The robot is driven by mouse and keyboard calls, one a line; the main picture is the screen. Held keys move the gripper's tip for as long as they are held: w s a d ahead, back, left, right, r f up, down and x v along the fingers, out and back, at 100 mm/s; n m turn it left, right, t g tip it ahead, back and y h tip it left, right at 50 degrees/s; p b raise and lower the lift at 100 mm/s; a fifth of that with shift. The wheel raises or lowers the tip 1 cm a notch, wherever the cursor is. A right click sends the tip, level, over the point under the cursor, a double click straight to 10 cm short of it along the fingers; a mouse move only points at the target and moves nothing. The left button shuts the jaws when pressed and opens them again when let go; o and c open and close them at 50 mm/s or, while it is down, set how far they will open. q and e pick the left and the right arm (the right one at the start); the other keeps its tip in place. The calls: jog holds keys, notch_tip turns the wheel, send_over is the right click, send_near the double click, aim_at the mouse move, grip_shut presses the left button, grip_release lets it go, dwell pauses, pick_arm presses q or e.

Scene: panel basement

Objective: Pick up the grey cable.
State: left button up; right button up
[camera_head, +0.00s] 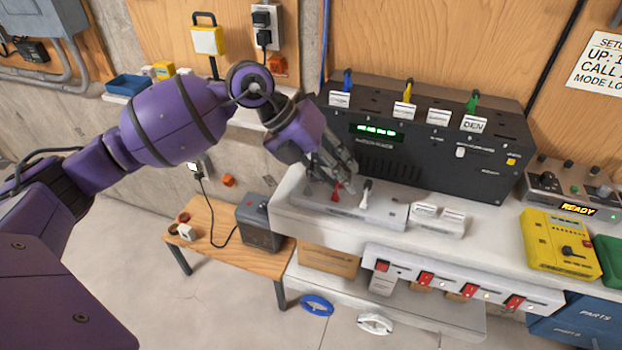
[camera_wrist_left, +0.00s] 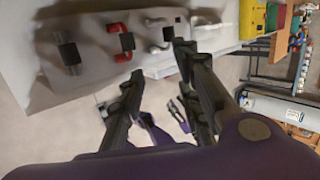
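My left gripper (camera_head: 340,175) is over the pale tray (camera_head: 385,213) on the bench. In the left wrist view its two fingers (camera_wrist_left: 160,62) are apart, with nothing clearly held between them. A red cable end (camera_head: 336,193) and a white one (camera_head: 366,194) stand in the tray just beside the fingers. The wrist view shows a red piece with a black band (camera_wrist_left: 125,40) and a pale piece with a dark end (camera_wrist_left: 168,34) just beyond the fingertips. A dark-banded, greyish piece (camera_wrist_left: 69,53) lies farther left; I cannot tell for certain whether it is the grey cable. My right gripper is out of view.
A black panel box (camera_head: 430,140) with blue, yellow and green plugs stands behind the tray. A white labelled block (camera_head: 438,221) is right of the tray. A switch strip (camera_head: 460,285) runs along the front. A yellow device (camera_head: 560,245) is at right.

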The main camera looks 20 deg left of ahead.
aim_at(311, 180)
pick_arm(q)
jog(key=w+a+r+n+y, duration=0.1)
jog(key=a+y, duration=0.1)
jog(key=a, duration=0.2)
jog(key=w+a+r+y, duration=0.1)
jog(key=w+a+y, duration=0.1)
jog(key=a, duration=0.3)
jog(key=x, duration=0.8)
jog(key=shift+w+a+r+p, duration=0.1)
jog(key=shift+w+p, duration=0.2)
jog(key=shift+w, duration=0.05)
grip_shut()
